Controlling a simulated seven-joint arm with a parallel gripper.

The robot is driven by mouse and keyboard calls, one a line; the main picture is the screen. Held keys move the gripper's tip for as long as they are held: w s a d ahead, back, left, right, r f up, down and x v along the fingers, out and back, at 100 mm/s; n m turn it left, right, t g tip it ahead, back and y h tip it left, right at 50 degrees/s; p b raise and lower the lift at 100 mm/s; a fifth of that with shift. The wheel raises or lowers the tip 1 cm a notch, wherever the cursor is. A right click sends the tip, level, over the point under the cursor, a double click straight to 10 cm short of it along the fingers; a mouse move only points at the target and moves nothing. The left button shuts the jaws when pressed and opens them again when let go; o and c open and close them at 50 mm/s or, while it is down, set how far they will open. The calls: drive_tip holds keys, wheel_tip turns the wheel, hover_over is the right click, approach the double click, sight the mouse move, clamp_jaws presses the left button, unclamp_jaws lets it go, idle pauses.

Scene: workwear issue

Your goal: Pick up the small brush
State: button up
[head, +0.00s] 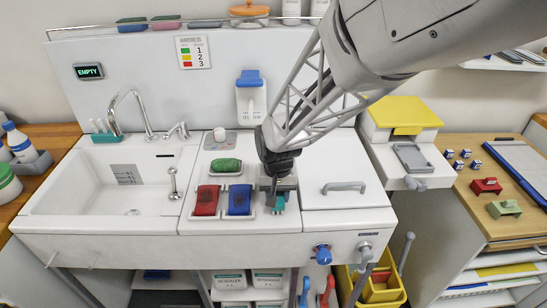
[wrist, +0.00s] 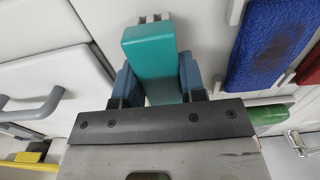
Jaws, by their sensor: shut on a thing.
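The small brush is a teal block (wrist: 150,50) with pale grey prongs or bristles at its far end in the wrist view. It stands between the two blue-grey fingers of my gripper (wrist: 158,75), which is shut on it. In the head view my gripper (head: 277,187) points down at the right end of the counter's middle section. A bit of the teal brush (head: 280,207) shows below it. The fingers and wrist hide part of the brush, and I cannot tell whether it still touches the surface under it.
A blue pad (head: 239,200) and a red pad (head: 207,200) lie close on the left, with a green pad (head: 226,165) behind. A white lid with a grey handle (head: 345,187) is on the right. A sink (head: 75,190) is at far left. A dispenser (head: 250,95) hangs behind.

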sight(278, 195)
drive_tip(key=shift+r, duration=0.55)
drive_tip(key=shift+s+d+r, duration=0.1)
drive_tip(key=shift+s+r, duration=0.1)
drive_tip(key=shift+r, duration=0.4)
drive_tip(key=shift+s+r, duration=0.15)
drive_tip(key=shift+r, duration=0.45)
drive_tip(key=s+d+r, duration=0.1)
drive_tip(key=s+d, duration=0.3)
drive_tip(key=s, duration=1)
drive_tip(key=shift+s+r, duration=0.15)
drive_tip(key=shift+s, duration=0.2)
